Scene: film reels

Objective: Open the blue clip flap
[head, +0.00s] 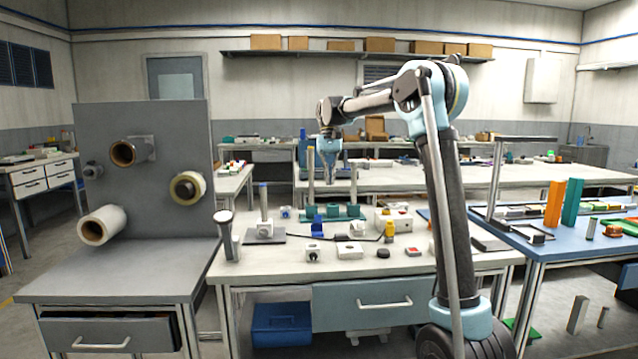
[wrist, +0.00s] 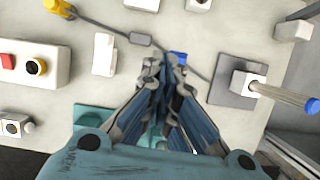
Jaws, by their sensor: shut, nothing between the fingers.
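A small blue clip (head: 317,230) stands on the white workbench in the head view, in front of a green fixture (head: 350,211). Part of the blue clip (wrist: 179,57) shows just beyond my fingertips in the wrist view; the rest is hidden behind the fingers. Whether its flap is open or closed is too small to tell. My gripper (head: 330,181) points down above the bench, behind the clip in the head view. In the wrist view my gripper (wrist: 163,65) has its fingertips together and holds nothing. No contact with the clip is visible.
A post with a blue top (head: 263,200) stands left of the clip. A dark cable crosses the bench. The bench's front strip is mostly clear.

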